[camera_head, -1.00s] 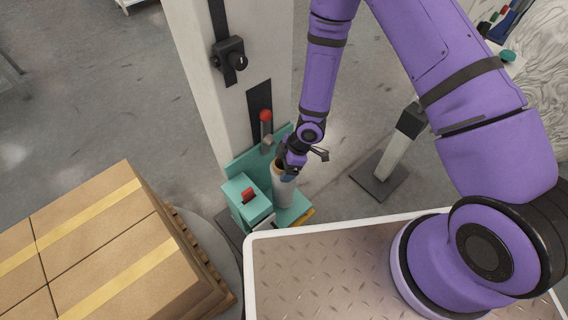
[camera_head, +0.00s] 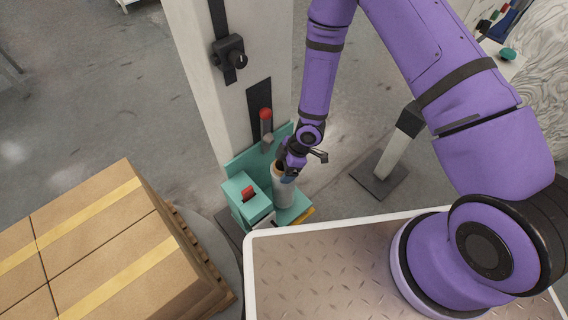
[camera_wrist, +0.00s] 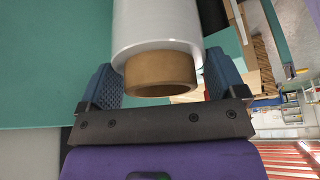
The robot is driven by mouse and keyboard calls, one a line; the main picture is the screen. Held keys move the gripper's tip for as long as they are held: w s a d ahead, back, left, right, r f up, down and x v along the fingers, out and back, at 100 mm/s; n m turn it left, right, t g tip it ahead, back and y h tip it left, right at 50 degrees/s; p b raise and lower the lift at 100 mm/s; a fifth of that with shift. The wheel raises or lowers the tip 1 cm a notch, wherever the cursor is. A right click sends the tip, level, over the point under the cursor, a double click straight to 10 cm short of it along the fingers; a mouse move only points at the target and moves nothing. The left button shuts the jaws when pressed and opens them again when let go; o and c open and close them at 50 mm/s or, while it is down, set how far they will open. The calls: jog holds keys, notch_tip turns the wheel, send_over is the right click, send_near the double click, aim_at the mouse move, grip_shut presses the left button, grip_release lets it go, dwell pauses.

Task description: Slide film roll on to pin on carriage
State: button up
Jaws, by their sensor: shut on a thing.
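The film roll (camera_head: 284,194) stands roughly upright at the teal carriage (camera_head: 247,204). Its brown cardboard core and white film fill the middle of the wrist view (camera_wrist: 158,45). My gripper (camera_head: 287,170) is shut on the top end of the roll. In the wrist view its two blue pads (camera_wrist: 162,85) lie on either side of the core. The lower end of the roll is over the teal base. The pin is hidden, so I cannot tell whether the roll is around it.
A red-topped lever (camera_head: 266,116) stands on the pale column (camera_head: 205,70) behind the roll. Stacked cardboard boxes (camera_head: 95,245) are on a pallet at left. A grey stand (camera_head: 392,158) is at right, with open floor beyond.

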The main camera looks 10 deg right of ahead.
jog(key=shift+f, duration=1.55)
dwell(0.6)
jog(key=o, duration=1.5)
jog(key=shift+r, duration=4)
jog(key=shift+v, duration=5.35)
